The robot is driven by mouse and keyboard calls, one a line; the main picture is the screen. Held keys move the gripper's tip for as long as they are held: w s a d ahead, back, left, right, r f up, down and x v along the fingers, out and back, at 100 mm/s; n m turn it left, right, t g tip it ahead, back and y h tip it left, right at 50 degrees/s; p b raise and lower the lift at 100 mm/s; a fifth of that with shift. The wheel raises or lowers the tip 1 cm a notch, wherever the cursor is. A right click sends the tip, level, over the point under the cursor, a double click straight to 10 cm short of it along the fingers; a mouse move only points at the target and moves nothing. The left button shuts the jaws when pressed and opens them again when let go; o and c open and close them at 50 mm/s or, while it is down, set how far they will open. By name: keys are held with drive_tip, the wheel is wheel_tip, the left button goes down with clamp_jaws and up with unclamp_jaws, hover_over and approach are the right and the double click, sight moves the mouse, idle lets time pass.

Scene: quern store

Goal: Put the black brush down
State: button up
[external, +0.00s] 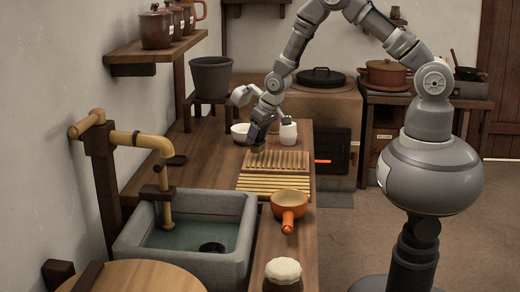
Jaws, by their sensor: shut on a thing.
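My gripper (258,136) is at the end of the arm, pointing down over the counter, just behind the ribbed wooden rack (275,185). It is shut on the black brush (256,149), of which only a small dark part shows below the fingers. The brush is low, close above the counter or the back of the rack; I cannot tell whether it touches. The fingers hide the rest of it.
Bare counter (205,150) lies left of the gripper.

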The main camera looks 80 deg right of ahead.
drive_tip(key=w+d+b, duration=0.1)
drive_tip(key=w, duration=0.2)
drive_tip(key=w+d+f+b, duration=0.1)
drive_tip(key=w, duration=0.3)
drive_tip(key=w+d+b, duration=0.1)
drive_tip(key=w, duration=0.3)
drive_tip(key=shift+d+f, duration=0.25)
drive_tip(key=shift+d, duration=0.15)
drive_tip(key=shift+w+d, duration=0.2)
drive_tip(key=shift+w, duration=0.4)
drive_tip(key=shift+w+f+b, duration=0.15)
drive_tip(key=shift+w+b, duration=0.05)
drive_tip(key=shift+b, duration=0.1)
wheel_tip(320, 180, down, 3)
drive_tip(key=shift+f+b, duration=0.15)
drive_tip(key=shift+b, duration=0.7)
drive_tip(key=o, duration=1)
drive_tip(key=shift+o, duration=0.3)
